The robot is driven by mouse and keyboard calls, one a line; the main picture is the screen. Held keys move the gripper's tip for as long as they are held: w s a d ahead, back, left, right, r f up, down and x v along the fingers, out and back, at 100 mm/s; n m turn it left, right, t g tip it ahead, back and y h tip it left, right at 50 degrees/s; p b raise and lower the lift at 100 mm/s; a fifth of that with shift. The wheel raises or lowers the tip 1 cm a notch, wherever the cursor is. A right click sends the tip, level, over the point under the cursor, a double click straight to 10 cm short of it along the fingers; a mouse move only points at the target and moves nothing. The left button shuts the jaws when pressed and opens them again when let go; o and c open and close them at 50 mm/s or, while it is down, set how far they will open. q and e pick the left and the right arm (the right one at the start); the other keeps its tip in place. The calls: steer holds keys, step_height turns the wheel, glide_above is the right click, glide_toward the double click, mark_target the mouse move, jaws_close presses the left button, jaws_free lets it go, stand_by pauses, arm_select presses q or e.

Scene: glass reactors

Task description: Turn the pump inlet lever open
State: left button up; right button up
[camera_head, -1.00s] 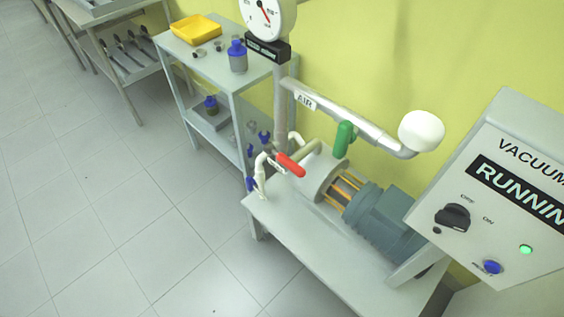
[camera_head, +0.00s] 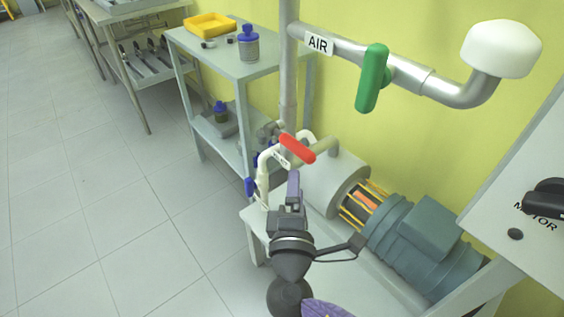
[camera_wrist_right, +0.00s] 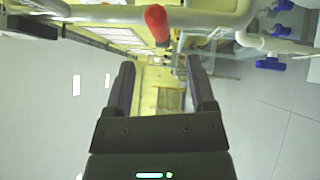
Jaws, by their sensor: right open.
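The red-handled lever (camera_head: 297,148) sits on a cream pipe (camera_head: 265,170) at the pump, beside a small white tag that is hard to read; its handle slants down to the right. My right gripper (camera_head: 293,183) is just below and in front of it. In the right wrist view the red handle (camera_wrist_right: 156,24) shows beyond the open, empty jaws (camera_wrist_right: 161,72), roughly in line with the gap between them. I see no contact with the lever. My left gripper is not in view.
A green lever (camera_head: 372,78) sits on the metal pipe labelled AIR, above right. The pump motor (camera_head: 425,235) lies right of my gripper. A control panel (camera_head: 525,170) stands at the right edge. A shelf (camera_head: 215,62) with a yellow tray (camera_head: 209,25) stands behind left. The left floor is clear.

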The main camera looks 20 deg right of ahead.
mark_target(299, 149)
steer(key=b+x, duration=0.1)
steer(key=x, duration=0.8)
steer(key=shift+w+d+r, duration=0.1)
steer(key=shift+w+d, duration=0.05)
steer(key=shift+w, duration=0.05)
steer(key=shift+c, duration=0.2)
jaws_close()
stand_by(0.8)
